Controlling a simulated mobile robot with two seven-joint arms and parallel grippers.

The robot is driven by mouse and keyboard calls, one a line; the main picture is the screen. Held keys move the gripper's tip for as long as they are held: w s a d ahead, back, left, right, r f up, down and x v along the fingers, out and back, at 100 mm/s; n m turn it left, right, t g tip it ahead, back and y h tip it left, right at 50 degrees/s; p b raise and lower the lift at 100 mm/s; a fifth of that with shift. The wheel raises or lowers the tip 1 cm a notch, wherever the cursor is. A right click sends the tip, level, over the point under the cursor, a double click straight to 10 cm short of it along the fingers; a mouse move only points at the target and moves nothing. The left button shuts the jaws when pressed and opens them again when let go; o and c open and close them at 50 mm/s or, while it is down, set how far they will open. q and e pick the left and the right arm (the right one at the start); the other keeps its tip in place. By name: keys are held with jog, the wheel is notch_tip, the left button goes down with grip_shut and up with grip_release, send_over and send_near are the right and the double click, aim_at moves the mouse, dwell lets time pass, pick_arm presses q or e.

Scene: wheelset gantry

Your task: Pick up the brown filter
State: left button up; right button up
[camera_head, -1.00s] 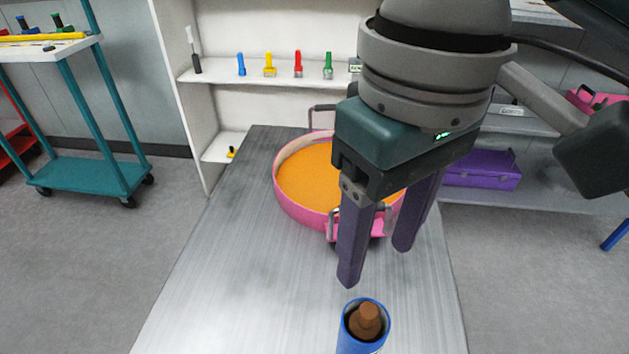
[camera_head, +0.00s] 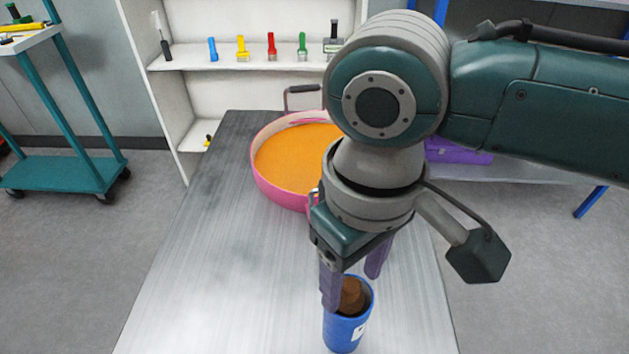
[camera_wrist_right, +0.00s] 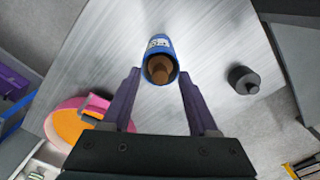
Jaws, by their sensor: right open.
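The brown filter (camera_head: 351,295) stands inside a blue cup (camera_head: 343,332) on the metal table, with its top showing at the rim. In the right wrist view the filter (camera_wrist_right: 159,70) shows in the mouth of the blue cup (camera_wrist_right: 158,45). My right gripper (camera_head: 352,290) is open, with its purple fingers pointing down close to the cup's rim. In the right wrist view the fingers of the gripper (camera_wrist_right: 160,85) are spread, and the cup's mouth lies between and just beyond their tips. My left gripper is not in view.
A pink pan with orange contents (camera_head: 290,160) stands behind the cup on the metal table (camera_head: 215,270). A dark cylindrical object (camera_wrist_right: 243,80) stands right of the cup in the right wrist view. A white shelf (camera_head: 190,55) is behind. The table's left part is clear.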

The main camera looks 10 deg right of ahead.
jog(key=shift+c, duration=0.2)
grip_shut()
dwell(1.1)
